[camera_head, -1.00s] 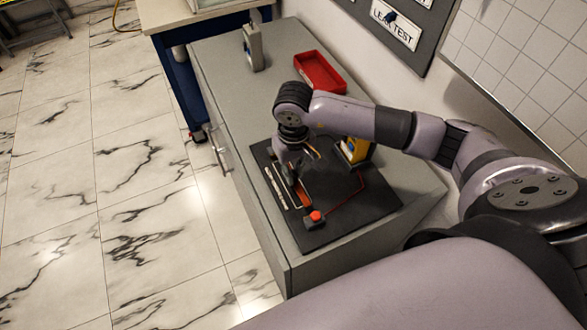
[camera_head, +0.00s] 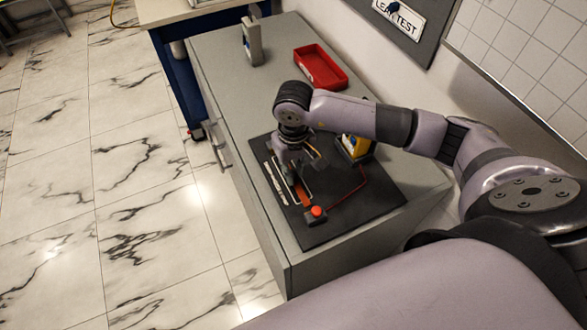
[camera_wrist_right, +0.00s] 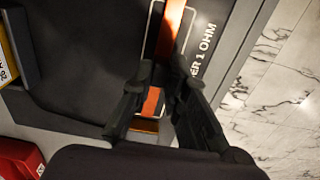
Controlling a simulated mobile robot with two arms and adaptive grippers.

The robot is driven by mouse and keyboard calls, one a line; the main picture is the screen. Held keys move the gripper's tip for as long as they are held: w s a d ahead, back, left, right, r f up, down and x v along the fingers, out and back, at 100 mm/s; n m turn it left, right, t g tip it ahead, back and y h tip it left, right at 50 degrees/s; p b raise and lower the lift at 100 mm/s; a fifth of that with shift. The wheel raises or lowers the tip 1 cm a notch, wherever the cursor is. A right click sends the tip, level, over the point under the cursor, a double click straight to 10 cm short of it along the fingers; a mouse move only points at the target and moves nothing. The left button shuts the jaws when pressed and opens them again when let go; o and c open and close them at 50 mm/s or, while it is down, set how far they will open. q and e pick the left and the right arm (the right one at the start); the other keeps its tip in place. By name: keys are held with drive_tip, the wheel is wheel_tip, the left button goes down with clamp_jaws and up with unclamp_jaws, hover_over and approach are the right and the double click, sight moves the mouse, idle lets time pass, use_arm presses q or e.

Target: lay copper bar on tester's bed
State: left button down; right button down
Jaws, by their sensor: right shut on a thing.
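The copper bar (camera_head: 304,195) is a flat orange strip, low over the black mat and within or just over a white outline there; contact is unclear. In the right wrist view the bar (camera_wrist_right: 151,103) runs between the fingers. My right gripper (camera_head: 291,178) points down and is shut on the bar; its fingers also show in the wrist view (camera_wrist_right: 160,92). The tester has a yellow meter (camera_head: 355,147), a red lead and a red-topped block (camera_head: 316,211) by the bar's near end. Which marked area is the bed is hard to tell. My left gripper is out of view.
The black mat (camera_head: 335,226) lies on a grey cabinet top. A red tray (camera_head: 320,68) and a grey upright device (camera_head: 252,42) stand farther back. A wall with a LEAK TEST board (camera_head: 400,18) is at the right. The cabinet top is clear between tray and mat.

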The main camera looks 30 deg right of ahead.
drive_tip(key=c, duration=1.5)
unclamp_jaws()
drive_tip(key=shift+o, duration=0.2)
drive_tip(key=o, duration=0.5)
drive_tip(key=shift+c, duration=0.2)
drive_tip(key=shift+r+p, duration=1.8)
drive_tip(key=shift+r, duration=2.2)
drive_tip(key=shift+s+f, duration=0.1)
